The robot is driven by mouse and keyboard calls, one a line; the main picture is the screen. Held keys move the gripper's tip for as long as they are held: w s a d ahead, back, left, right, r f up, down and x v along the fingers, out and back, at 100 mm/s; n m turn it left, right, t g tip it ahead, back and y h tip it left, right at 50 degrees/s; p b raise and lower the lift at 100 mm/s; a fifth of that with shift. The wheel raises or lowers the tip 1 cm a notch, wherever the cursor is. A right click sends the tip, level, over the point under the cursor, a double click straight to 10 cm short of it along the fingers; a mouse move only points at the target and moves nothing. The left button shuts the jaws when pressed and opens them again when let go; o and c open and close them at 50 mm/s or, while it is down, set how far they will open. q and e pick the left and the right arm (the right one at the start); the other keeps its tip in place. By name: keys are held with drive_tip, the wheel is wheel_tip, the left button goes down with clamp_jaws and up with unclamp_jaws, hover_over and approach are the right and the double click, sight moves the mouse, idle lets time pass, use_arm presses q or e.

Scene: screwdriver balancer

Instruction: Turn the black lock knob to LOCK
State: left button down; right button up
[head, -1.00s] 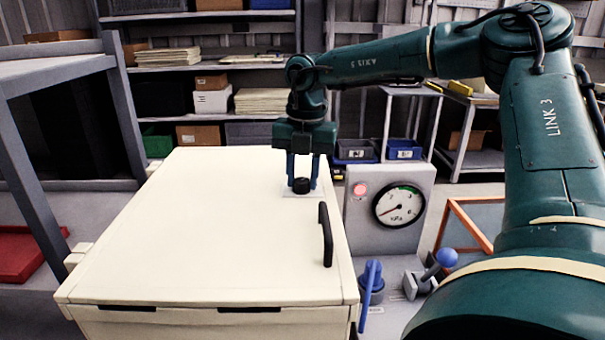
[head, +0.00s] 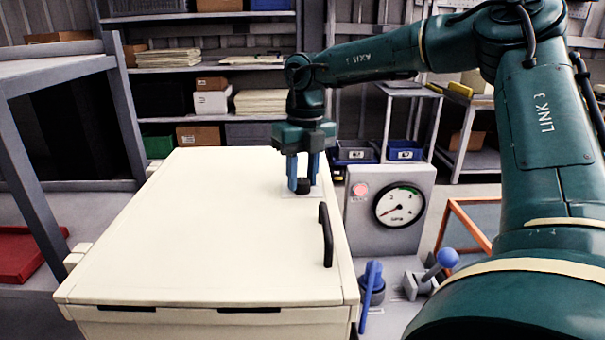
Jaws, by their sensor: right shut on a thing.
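The black lock knob (head: 303,186) stands on a pale plate (head: 302,194) near the far right part of the cream lid (head: 210,230). My right gripper (head: 304,182) points down over it, with its blue fingers shut on the knob from both sides. Any marking on the plate is too small to read, so the knob's setting cannot be told. My left gripper does not show in the head view.
A black handle (head: 325,235) rises from the lid's right edge. To the right stand a gauge box (head: 390,240) with a pink lamp (head: 360,190), a blue valve handle (head: 371,285) and a blue-knobbed lever (head: 447,257). The rest of the lid is clear.

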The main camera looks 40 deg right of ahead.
sight(302, 178)
drive_tip(key=n, duration=0.5)
drive_tip(key=shift+n, duration=0.3)
drive_tip(key=shift+n+g+p, duration=0.3)
drive_tip(key=shift+n+p, duration=0.05)
drive_tip(key=shift+n, duration=1.75)
drive_tip(key=o, duration=1)
drive_tip(key=shift+r, duration=0.1)
drive_tip(key=r, duration=0.8)
drive_tip(key=r+p, duration=0.1)
drive_tip(key=r, duration=0.4)
drive_tip(key=shift+w+d, duration=0.2)
drive_tip(key=shift+w, duration=0.05)
